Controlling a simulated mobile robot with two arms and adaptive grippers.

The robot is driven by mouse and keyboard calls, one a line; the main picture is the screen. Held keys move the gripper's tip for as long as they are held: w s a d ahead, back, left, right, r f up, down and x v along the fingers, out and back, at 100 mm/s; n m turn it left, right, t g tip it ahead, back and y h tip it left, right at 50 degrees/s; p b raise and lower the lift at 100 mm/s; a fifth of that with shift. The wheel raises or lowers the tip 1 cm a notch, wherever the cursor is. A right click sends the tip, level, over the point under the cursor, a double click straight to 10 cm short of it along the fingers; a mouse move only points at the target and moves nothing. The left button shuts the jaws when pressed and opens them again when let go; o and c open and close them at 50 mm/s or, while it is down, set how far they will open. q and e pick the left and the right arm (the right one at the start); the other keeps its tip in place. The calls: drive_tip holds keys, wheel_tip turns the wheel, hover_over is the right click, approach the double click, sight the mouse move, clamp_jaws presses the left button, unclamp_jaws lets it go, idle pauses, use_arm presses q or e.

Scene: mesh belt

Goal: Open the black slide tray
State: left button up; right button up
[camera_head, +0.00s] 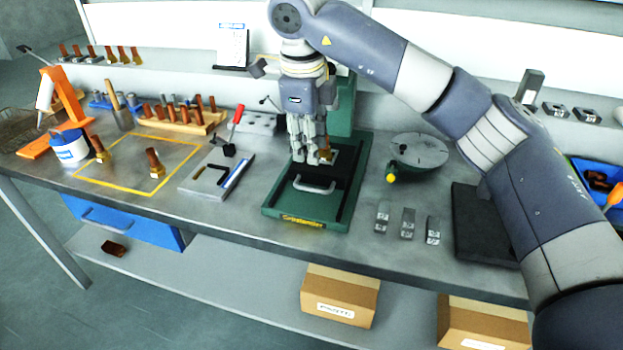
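The black slide tray (325,201) lies in a green-framed machine (360,170) at the middle of the bench. A light grey handle (314,187) stands on its front part. My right gripper (308,155) reaches down from above, over the back part of the tray and behind the handle, apart from it in the picture. Its fingers point down. A small brass-coloured piece (326,156) shows right beside the fingertips; I cannot tell whether they touch it. The gripper hides much of the tray's back part. My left gripper is not in view.
A grey plate with a red-handled clamp (237,125) stands left of the machine. A round green-based table (420,150) and several small metal blocks (407,222) are at its right. The bench strip before the machine is narrow. Cardboard boxes (340,295) sit below.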

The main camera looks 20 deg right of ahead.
hover_over(310, 188)
drive_tip(key=s+a, duration=0.1)
wheel_tip(310, 188, down, 5)
drive_tip(key=f, duration=0.2)
drive_tip(key=f+p, duration=0.1)
drive_tip(key=shift+w+d, duration=0.15)
drive_tip(key=shift+d, duration=0.1)
wheel_tip(310, 188, down, 2)
drive_tip(key=shift+w+d, duration=0.1)
drive_tip(key=shift+w, duration=0.05)
drive_tip(key=shift+f, duration=0.35)
drive_tip(key=shift+c, duration=0.5)
drive_tip(key=c, duration=0.5)
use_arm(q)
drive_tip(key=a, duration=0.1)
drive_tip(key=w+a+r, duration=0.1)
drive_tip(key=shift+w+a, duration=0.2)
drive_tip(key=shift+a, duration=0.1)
use_arm(e)
clamp_jaws()
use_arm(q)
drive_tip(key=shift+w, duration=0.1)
